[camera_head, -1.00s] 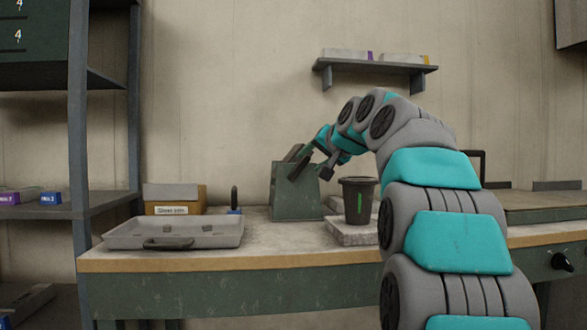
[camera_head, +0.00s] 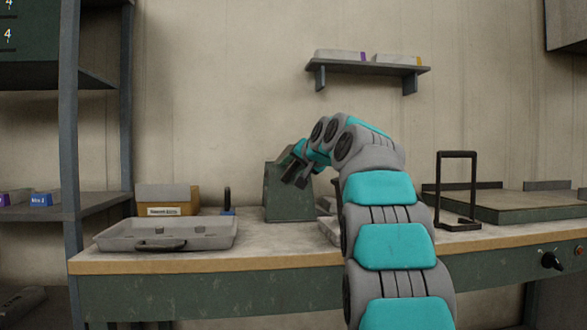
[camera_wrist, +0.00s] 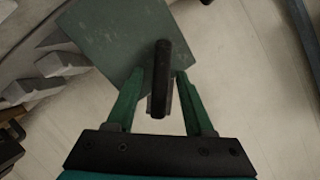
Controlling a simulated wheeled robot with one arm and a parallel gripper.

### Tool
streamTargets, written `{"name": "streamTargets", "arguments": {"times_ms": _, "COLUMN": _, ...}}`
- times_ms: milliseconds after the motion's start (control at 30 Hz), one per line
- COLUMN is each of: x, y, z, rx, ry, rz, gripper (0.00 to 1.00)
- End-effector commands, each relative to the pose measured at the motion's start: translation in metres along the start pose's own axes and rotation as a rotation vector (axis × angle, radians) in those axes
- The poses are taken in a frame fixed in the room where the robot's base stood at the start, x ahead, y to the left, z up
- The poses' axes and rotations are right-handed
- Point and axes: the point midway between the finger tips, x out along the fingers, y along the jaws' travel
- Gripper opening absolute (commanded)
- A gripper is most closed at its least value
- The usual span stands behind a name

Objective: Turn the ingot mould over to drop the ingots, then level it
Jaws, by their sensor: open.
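The green stand (camera_head: 288,195) stands at the back of the bench, with a side plate (camera_wrist: 105,50) filling the upper middle of the wrist view. A dark slanted piece (camera_head: 286,153), apparently part of the ingot mould, shows at its top; my arm and the stand hide most of the mould. My gripper (camera_head: 292,175) is at the stand's upper part. In the wrist view my gripper (camera_wrist: 160,92) is open, with its green fingers either side of a dark handle bar (camera_wrist: 161,75). I cannot tell whether they touch it. Grey blocks (camera_wrist: 62,63) lie left of the plate.
A dark upright frame (camera_head: 457,155) and a flat green-sided slab (camera_head: 500,208) are at the right.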

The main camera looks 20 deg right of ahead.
Motion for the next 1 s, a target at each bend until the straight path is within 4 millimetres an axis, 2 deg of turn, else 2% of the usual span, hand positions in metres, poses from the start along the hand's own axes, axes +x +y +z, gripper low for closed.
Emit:
{"name": "streamTargets", "arguments": {"times_ms": 100, "x": -0.0003, "y": 0.0, "z": -0.0001, "rx": 0.0, "ry": 0.0, "rz": 0.0, "gripper": 0.53}}
{"name": "streamTargets", "arguments": {"times_ms": 567, "x": -0.0006, "y": 0.0001, "z": -0.0002, "rx": 0.0, "ry": 0.0, "rz": 0.0, "gripper": 0.01}}
{"name": "streamTargets", "arguments": {"times_ms": 1000, "x": -0.0006, "y": 0.0002, "z": -0.0001, "rx": 0.0, "ry": 0.0, "rz": 0.0, "gripper": 0.0}}
